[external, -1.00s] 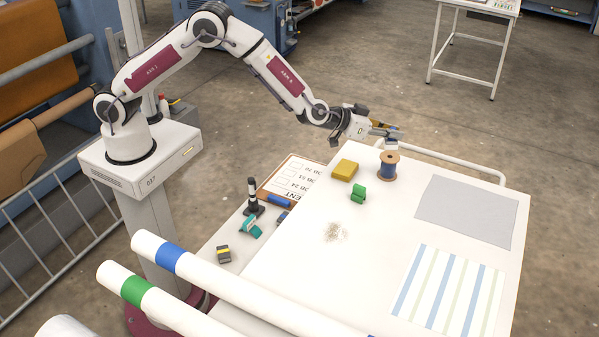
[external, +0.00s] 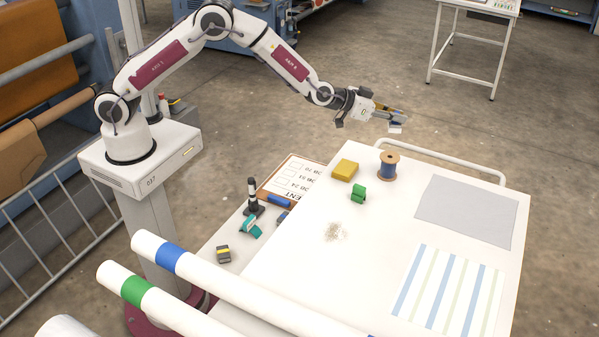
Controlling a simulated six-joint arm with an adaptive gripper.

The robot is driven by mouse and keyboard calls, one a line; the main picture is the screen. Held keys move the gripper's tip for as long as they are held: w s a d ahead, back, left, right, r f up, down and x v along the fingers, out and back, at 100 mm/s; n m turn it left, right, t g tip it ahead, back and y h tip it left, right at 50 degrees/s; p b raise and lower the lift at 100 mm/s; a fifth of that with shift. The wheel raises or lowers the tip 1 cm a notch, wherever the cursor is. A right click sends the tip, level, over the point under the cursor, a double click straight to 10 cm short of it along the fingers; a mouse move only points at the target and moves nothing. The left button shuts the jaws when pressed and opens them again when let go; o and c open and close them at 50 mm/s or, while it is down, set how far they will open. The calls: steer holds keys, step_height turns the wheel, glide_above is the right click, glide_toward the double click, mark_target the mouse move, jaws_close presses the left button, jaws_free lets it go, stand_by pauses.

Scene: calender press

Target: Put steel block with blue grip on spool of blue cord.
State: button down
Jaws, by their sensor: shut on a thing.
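The spool of blue cord (external: 388,168) stands upright near the far edge of the white table, with tan flanges and blue cord between them. My gripper (external: 402,118) is up in the air above and slightly right of the spool in the picture, apart from it. It is shut on a small pale metallic block (external: 395,129) with a bit of blue at its top, which looks like the steel block with blue grip. The fingers partly hide the block.
A yellow block (external: 345,169) and a green piece (external: 358,193) lie left of the spool. A grey mat (external: 470,211) and a striped sheet (external: 447,290) lie to the right. A white rail (external: 440,158) runs behind the table. A side surface holds a black-and-white stamp-like piece (external: 252,197).

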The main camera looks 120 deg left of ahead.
mark_target(394, 132)
steer(key=shift+f, duration=3.05)
steer(key=shift+f, duration=0.1)
steer(key=shift+f, duration=1.8)
steer(key=shift+f, duration=0.15)
steer(key=c, duration=2)
jaws_free()
steer(key=shift+r, duration=0.2)
steer(key=shift+v, duration=6)
